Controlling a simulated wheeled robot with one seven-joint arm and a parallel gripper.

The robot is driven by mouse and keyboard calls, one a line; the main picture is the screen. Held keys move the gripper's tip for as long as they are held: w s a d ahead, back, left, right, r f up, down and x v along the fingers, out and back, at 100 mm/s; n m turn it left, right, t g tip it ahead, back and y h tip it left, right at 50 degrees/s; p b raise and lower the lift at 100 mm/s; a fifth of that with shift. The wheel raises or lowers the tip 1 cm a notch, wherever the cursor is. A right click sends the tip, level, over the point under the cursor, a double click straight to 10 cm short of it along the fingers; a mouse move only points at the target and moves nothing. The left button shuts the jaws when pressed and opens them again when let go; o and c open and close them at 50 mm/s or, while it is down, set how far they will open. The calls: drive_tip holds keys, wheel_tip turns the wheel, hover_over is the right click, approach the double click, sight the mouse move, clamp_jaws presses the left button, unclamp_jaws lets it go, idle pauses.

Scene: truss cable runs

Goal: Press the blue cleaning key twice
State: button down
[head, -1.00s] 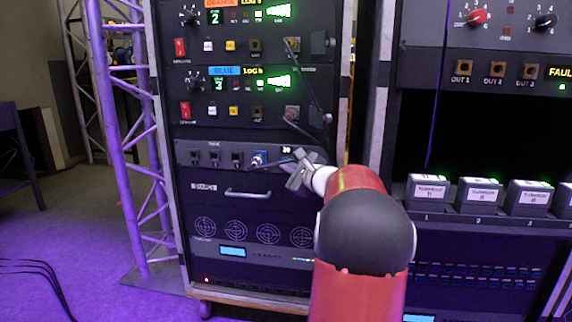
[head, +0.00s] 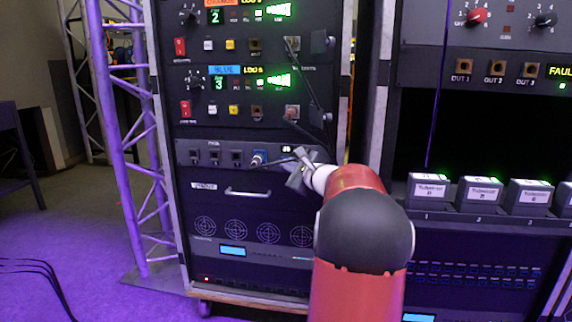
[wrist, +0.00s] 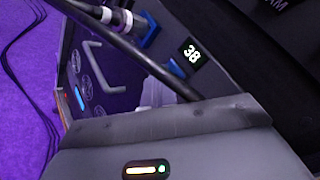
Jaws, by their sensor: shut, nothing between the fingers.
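A small blue key (wrist: 176,68) sits beside a small lit display (wrist: 193,53) in the wrist view. The display seems to read 38. The display also shows on the panel strip in the head view (head: 286,149); the key is too small or covered there to make out. A second blue piece (wrist: 150,36) lies near a cable plug (wrist: 118,18) in the wrist view. My gripper (head: 299,168) is shut and empty, just in front of the panel's right part. In the wrist view its grey fingers (wrist: 165,118) lie below the key; I cannot tell whether they touch anything.
The plug (head: 258,160) sticks out of the panel left of my gripper, and its cable runs toward the gripper. A drawer handle (head: 247,193) is below. Other cables (head: 309,95) hang above. A purple truss (head: 125,150) stands left of the rack.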

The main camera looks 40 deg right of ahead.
drive_tip(key=shift+s+a+b, duration=0.45)
drive_tip(key=shift+s+a, duration=0.05)
drive_tip(key=s+a+b, duration=0.1)
drive_tip(key=s+a, duration=0.2)
drive_tip(key=shift+s+a, duration=0.15)
drive_tip(key=shift+a, duration=0.25)
idle(0.8)
